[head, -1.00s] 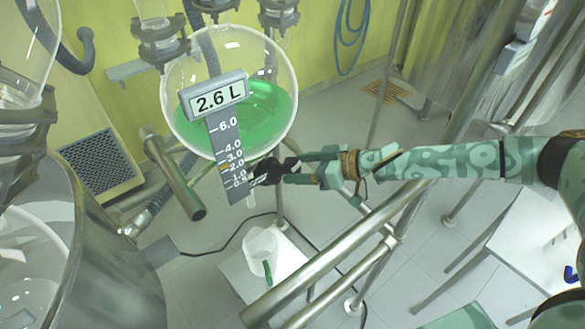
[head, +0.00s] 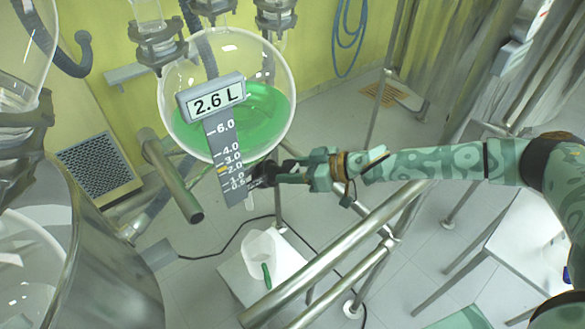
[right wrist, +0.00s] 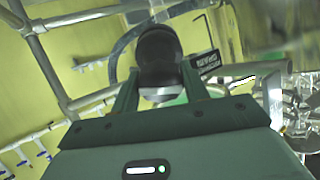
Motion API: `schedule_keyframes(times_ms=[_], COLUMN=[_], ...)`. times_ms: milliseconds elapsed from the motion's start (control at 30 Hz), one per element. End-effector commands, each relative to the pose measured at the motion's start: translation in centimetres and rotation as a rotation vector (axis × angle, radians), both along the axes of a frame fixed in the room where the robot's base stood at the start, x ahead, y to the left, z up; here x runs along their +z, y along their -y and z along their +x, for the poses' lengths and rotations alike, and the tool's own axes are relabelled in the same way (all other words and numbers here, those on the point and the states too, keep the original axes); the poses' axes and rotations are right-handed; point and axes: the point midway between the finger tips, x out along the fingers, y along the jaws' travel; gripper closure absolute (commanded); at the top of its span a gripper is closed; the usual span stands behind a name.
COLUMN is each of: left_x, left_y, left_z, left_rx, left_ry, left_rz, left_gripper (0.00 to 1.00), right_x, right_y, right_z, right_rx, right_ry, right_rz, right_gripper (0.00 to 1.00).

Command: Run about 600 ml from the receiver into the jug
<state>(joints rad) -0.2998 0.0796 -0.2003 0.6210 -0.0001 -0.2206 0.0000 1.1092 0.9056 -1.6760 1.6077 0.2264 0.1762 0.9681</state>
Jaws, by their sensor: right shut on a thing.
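The receiver (head: 180,125) is a round glass vessel holding green liquid, left of centre in the head view. Its display (head: 212,98) reads 2.6 L, above a dark scale strip (head: 226,150). A black valve handle (head: 257,173) sits below the receiver, partly hidden by the strip. My right gripper (head: 279,172) is shut on this handle; the right wrist view shows the dark, rounded handle (right wrist: 158,55) between the fingers. The whitish jug (head: 259,247) stands below with a green strip on its near side. No stream into the jug is discernible. My left gripper is out of view.
The jug stands on a pale platform (head: 235,283). Thick steel rails (head: 325,262) cross in front of it at right. A large steel vessel (head: 95,265) fills the lower left. A dark cable (head: 222,251) runs along the floor.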

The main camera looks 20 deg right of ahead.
Motion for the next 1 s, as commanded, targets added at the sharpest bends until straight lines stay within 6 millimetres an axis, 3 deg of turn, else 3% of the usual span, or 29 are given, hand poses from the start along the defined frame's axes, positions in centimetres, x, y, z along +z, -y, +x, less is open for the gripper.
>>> schedule_keyframes(times_ms=[500, 1000], left_x=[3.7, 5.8], left_y=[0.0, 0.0], left_z=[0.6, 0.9], left_rx=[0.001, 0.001], left_ry=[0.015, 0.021], left_rz=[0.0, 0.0], left_gripper=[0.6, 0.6], right_x=[0.3, 0.2], right_y=[0.0, 0.1], right_z=[0.0, 0.1], right_rx=[0.196, 0.433], right_ry=[0.277, 0.615], right_rz=[-0.195, -0.43], right_gripper=[0.78, 0.78])
